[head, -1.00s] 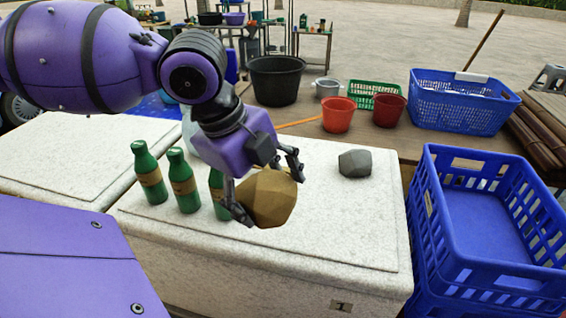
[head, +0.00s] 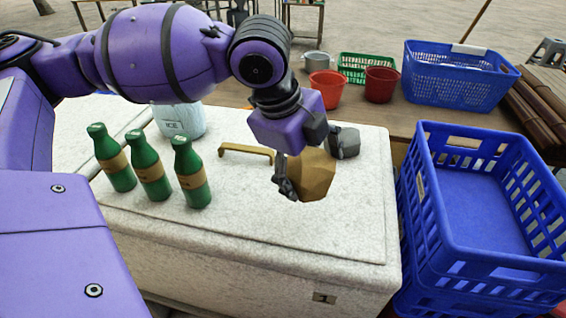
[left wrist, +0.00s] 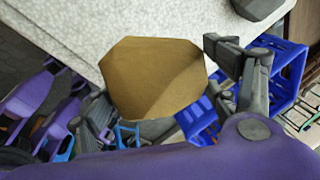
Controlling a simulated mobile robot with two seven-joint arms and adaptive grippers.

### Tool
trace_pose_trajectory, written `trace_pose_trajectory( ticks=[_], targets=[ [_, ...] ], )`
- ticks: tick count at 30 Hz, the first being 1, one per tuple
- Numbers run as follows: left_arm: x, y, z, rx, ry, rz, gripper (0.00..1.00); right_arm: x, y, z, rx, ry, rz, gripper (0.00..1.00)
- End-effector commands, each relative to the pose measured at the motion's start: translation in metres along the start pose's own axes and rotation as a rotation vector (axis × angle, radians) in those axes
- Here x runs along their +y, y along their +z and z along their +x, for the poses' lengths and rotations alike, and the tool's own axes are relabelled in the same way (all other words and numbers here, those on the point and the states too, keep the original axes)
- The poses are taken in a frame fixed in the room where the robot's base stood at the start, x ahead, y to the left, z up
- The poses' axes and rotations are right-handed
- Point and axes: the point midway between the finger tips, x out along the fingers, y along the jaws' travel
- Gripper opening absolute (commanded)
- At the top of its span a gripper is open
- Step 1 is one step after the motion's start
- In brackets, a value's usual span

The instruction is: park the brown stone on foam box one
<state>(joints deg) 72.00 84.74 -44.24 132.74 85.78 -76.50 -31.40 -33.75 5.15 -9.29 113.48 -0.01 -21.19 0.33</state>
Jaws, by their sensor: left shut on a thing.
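The brown stone (head: 312,180) is a faceted block, held over the right part of foam box one (head: 250,262), the white speckled box with a "1" on its front. My left gripper (head: 308,165) is shut on the stone, with a finger at each side. In the left wrist view the stone (left wrist: 150,85) sits between the fingers. I cannot tell for sure whether its underside touches the lid. My right gripper is not in view.
A grey stone (head: 349,142) lies just behind the brown one. Green bottles (head: 152,170), a yellow handle (head: 247,151) and an "ICE" bucket (head: 181,121) are to the left. A blue crate (head: 470,270) stands at the right. The lid's front middle is clear.

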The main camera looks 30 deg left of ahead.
Motion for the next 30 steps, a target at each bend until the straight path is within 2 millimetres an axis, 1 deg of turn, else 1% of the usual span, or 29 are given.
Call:
trace_pose_trajectory(
  ticks=[1, 3, 6, 14, 17, 22, 24, 30],
  targets=[
    [-0.003, -0.003, 0.012, 0.003, 0.002, 0.002, 0.17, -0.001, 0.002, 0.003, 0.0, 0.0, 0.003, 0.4],
    [-0.007, -0.005, 0.024, 0.002, 0.001, 0.001, 0.17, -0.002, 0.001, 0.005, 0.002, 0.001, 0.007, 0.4],
    [-0.011, -0.008, 0.035, 0.001, 0.0, 0.0, 0.17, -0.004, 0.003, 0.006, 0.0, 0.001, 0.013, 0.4],
    [-0.016, -0.01, 0.047, 0.0, -0.004, 0.001, 0.17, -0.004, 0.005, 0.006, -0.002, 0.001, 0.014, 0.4],
    [-0.018, -0.013, 0.058, 0.001, -0.002, 0.002, 0.17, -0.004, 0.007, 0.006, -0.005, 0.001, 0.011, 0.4],
    [-0.01, -0.007, 0.08, -0.001, -0.001, 0.001, 0.17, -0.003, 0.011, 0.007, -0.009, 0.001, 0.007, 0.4],
    [-0.009, -0.007, 0.083, -0.001, -0.003, 0.001, 0.17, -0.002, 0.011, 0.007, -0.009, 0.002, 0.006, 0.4],
    [-0.009, -0.007, 0.083, 0.0, -0.005, 0.002, 0.17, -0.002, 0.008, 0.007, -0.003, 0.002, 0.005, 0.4]
  ],
)
